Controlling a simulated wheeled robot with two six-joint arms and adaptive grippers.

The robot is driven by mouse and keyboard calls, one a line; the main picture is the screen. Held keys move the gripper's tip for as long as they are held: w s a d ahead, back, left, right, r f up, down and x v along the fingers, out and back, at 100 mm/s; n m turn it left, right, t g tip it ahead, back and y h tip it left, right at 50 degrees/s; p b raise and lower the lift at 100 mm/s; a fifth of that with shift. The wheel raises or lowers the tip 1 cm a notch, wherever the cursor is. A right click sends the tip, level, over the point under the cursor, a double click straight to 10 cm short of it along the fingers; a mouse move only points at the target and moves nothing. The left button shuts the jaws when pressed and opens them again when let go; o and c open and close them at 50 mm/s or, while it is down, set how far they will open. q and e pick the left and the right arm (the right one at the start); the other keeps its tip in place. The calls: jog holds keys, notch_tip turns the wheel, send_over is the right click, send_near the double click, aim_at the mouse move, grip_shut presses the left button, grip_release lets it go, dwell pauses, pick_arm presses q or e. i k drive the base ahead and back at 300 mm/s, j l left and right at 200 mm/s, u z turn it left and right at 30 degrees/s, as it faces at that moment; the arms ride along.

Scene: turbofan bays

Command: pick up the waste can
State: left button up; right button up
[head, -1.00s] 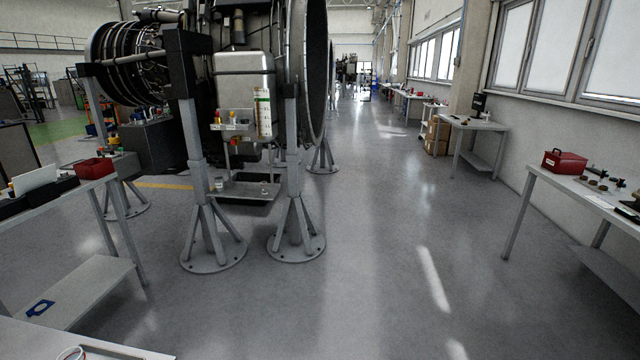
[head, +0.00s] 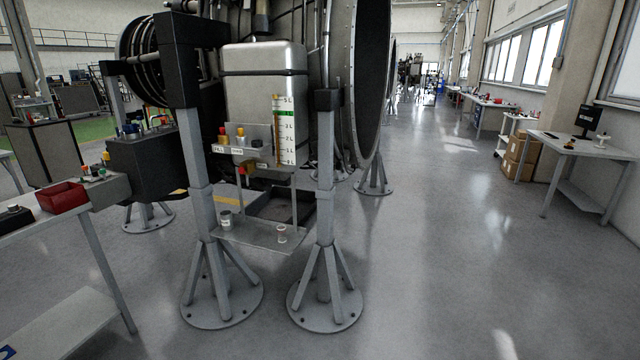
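Two small cans stand upright on the low grey shelf (head: 252,238) between the engine stand's legs. The left can (head: 226,220) is grey with a pale band. The right can (head: 282,234) is pale with a dark or reddish top. They are too small to tell which is the waste can. Above them hangs a silver tank (head: 262,85) with a litre scale (head: 285,130) and a ledge with red and yellow caps. Neither of my grippers shows in the head view.
Two stand feet (head: 222,298) flare out on the floor in front of the shelf. A workbench with a red bin (head: 62,197) is at the left. Open floor (head: 440,270) lies to the right. A table (head: 575,145) and cardboard boxes (head: 520,158) stand farther right.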

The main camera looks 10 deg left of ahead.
aim_at(226, 217)
jog(key=i+j+u, duration=0.2)
jog(key=i+u, duration=0.2)
jog(key=i+j+u, duration=0.1)
jog(key=i+u, duration=0.7)
jog(key=i+l+u, duration=0.2)
jog(key=i+u, duration=0.15)
